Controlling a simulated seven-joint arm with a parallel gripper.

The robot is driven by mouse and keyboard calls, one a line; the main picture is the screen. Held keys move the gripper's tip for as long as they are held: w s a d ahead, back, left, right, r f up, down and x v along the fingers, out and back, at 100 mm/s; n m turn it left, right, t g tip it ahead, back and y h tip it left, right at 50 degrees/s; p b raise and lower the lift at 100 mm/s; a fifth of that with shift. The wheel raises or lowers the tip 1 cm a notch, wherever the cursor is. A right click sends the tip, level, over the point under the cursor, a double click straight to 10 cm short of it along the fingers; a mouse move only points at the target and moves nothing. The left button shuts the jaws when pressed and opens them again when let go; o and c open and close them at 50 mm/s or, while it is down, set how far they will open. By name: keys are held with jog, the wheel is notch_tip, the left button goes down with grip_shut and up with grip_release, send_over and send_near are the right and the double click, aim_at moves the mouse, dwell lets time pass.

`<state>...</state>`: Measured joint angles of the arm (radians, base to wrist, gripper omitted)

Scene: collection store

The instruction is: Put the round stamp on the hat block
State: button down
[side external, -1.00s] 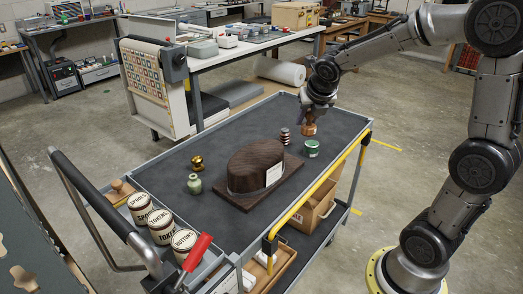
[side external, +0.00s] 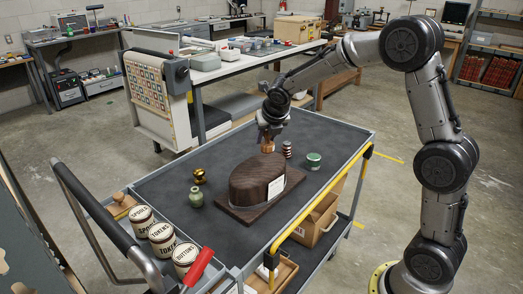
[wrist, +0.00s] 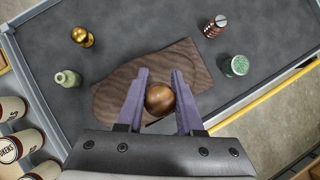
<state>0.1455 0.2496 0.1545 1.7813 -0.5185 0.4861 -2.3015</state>
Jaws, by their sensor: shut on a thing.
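The hat block (side external: 250,182) is a dark striped wooden dome on a flat board, with a white label on its side, standing on the cart. It also shows below my gripper in the wrist view (wrist: 130,75). My gripper (side external: 268,136) is shut on the round stamp (side external: 267,147), a brown, wood-coloured piece. In the wrist view the stamp's round brown top (wrist: 160,98) sits between the two purple fingers. In the side view the stamp is at the block's top, toward its back. I cannot tell whether it touches the block.
On the dark cart top (side external: 180,175) stand a brass piece (side external: 199,176), a green bottle (side external: 196,197), a striped dark piece (side external: 286,149) and a green tin (side external: 314,161). Several labelled jars (side external: 161,238) stand at the cart's near left end.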

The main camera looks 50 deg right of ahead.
jog(key=shift+x, duration=1.25)
jog(key=shift+w+a+f, duration=0.1)
jog(key=shift+w+f, duration=0.1)
jog(key=shift+f, duration=0.65)
jog(key=shift+w+f, duration=0.25)
jog(key=shift+f, duration=0.65)
jog(key=shift+f, duration=0.1)
jog(key=c, duration=0.6)
grip_release()
jog(key=shift+o, duration=0.2)
